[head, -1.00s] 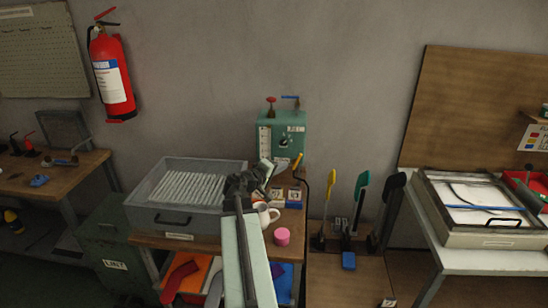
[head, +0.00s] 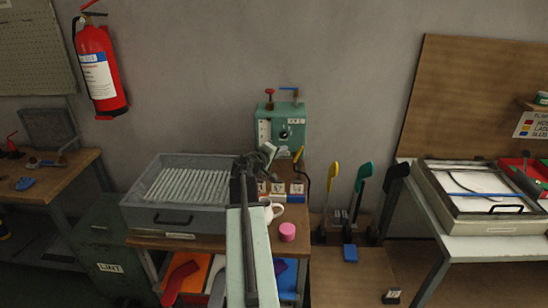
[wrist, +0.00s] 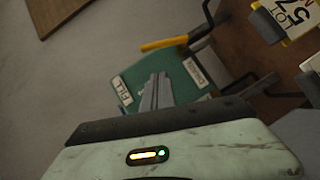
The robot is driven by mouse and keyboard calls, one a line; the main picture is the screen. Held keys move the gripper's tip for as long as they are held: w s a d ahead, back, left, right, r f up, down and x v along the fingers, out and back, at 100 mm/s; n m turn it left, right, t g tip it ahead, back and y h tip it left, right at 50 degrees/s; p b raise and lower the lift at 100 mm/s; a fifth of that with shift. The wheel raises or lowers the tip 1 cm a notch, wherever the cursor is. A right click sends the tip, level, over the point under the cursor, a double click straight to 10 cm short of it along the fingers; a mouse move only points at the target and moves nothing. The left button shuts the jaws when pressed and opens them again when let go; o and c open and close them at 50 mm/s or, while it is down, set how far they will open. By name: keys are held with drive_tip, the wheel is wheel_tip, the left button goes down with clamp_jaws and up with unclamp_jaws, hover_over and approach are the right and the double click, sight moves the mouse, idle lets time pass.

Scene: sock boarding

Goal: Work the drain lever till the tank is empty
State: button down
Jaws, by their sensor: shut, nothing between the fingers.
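The teal tank unit (head: 292,130) stands at the back of the middle bench, with a pale gauge strip on its left, a dark dial, and red and blue handles on top. A yellow-handled lever (head: 298,154) is at its lower right. In the wrist view the yellow handle (wrist: 165,43) lies close to the DRAIN plate (wrist: 195,72), and a FILL plate (wrist: 122,90) is on the teal surface. My gripper (head: 270,150) is in front of the tank, left of the yellow handle. In the wrist view its fingers (wrist: 160,80) are shut, empty and apart from the handle. The gauge level is too small to read.
A grey ribbed tray (head: 190,188) fills the bench's left side. Small lot-tagged blocks, a white mug (head: 276,211) and a pink jar (head: 287,232) are near my arm. Yellow, teal and black upright handles stand right of the bench. Bare wall is above the tank.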

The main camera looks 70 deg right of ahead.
drive_tip(key=s+d, duration=0.1)
drive_tip(key=s+d+f+b, duration=0.1)
drive_tip(key=s+d, duration=0.1)
drive_tip(key=shift+s+f, duration=0.2)
drive_tip(key=shift+f, duration=0.1)
drive_tip(key=shift+a, duration=0.1)
